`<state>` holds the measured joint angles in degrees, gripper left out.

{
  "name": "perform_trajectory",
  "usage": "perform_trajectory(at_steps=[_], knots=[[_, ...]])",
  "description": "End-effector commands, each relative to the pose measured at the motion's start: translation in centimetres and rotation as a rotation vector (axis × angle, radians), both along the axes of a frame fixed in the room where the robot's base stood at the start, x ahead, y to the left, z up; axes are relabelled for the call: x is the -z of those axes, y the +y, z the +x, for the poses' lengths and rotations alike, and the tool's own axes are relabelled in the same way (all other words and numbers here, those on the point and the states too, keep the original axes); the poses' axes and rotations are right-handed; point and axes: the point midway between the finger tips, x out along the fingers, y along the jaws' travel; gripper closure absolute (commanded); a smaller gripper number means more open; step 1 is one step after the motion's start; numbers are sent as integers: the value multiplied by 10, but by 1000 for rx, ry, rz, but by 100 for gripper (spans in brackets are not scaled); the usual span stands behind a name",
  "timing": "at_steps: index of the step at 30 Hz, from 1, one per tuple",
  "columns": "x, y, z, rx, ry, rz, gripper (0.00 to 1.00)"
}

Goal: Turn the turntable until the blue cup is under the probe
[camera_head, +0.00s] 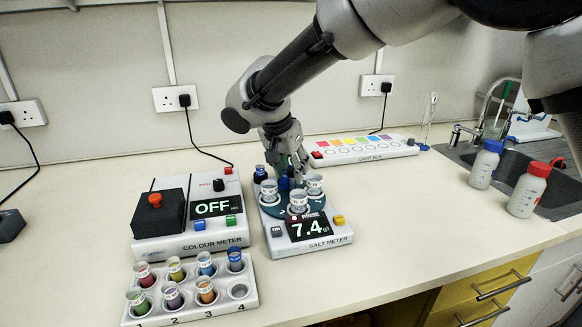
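A blue upright part (284,185) shows among the cups, and a dark part with a blue top (260,173) stands at the back left. I cannot tell which is the probe, or which cup is blue. My gripper (291,166) points down at the turntable's back. Its fingertips are partly hidden behind the cups; contact is unclear.
The colour meter (211,243), showing OFF, stands close on the left. A rack (190,311) of coloured vials is in front of it. A light box (362,151) lies behind right. Blue-capped (484,168) and red-capped (527,193) bottles stand by the sink. The bench right of the salt meter is clear.

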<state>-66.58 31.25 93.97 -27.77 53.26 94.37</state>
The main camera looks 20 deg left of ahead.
Motion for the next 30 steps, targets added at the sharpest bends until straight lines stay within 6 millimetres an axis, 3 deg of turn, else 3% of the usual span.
perform_trajectory(at_steps=[11, 14, 24, 30], knots=[[-4, 1, -1, -1, -1, 2, 53], [-16, 2, -6, -1, -3, 2, 53], [-84, 7, -33, -2, -2, 3, 53], [-107, 9, -43, -2, 0, 1, 53]])
